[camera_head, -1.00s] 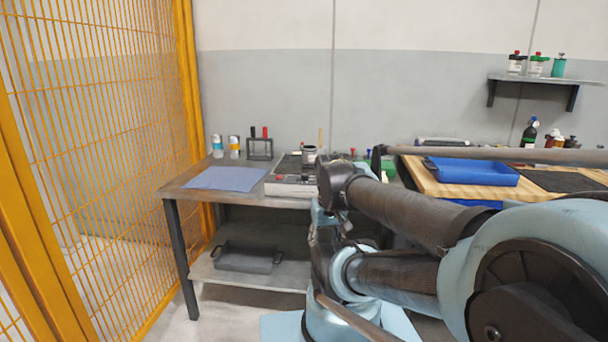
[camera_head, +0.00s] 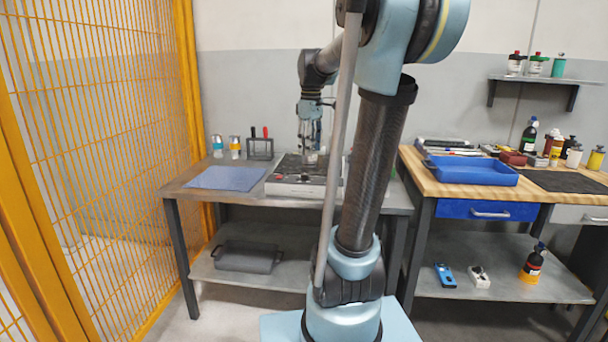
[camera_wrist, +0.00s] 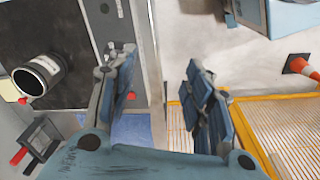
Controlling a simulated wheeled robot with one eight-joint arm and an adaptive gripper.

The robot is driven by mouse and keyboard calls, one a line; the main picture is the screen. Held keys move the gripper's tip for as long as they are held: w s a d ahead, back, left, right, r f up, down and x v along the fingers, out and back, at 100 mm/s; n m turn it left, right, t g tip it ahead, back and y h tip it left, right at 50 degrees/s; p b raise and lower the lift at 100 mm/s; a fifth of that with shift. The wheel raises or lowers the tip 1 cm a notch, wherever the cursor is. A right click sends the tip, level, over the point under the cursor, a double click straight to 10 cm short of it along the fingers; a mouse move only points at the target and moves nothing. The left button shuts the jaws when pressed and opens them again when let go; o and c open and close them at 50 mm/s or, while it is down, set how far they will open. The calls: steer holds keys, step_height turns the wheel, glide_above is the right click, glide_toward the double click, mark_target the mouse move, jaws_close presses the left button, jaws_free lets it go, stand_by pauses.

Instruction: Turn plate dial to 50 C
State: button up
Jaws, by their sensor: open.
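The hot plate (camera_head: 292,189) is a low white box with a dark top on the grey workbench. Small dark round marks sit on that strip, but I cannot tell which is the dial, and no scale is readable. My gripper (camera_head: 311,155) hangs above the plate in the head view. In the wrist view my gripper (camera_wrist: 160,62) is open, its blue-padded fingers apart with nothing between them.
A black rack with red and black handles (camera_head: 260,148) and a blue mat (camera_head: 226,178) are left on the bench. A wooden-topped bench with a blue tray (camera_head: 472,171) is right. Yellow fencing (camera_head: 95,150) bounds the left.

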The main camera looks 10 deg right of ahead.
mark_target(305, 174)
steer(key=w+r+n, duration=0.3)
steer(key=w+n, duration=0.1)
steer(key=w, duration=0.7)
steer(key=shift+g, duration=0.3)
steer(key=f, duration=1.6)
steer(key=shift+s+f, duration=0.25)
steer(key=shift+f, duration=0.05)
steer(key=c, duration=1.1)
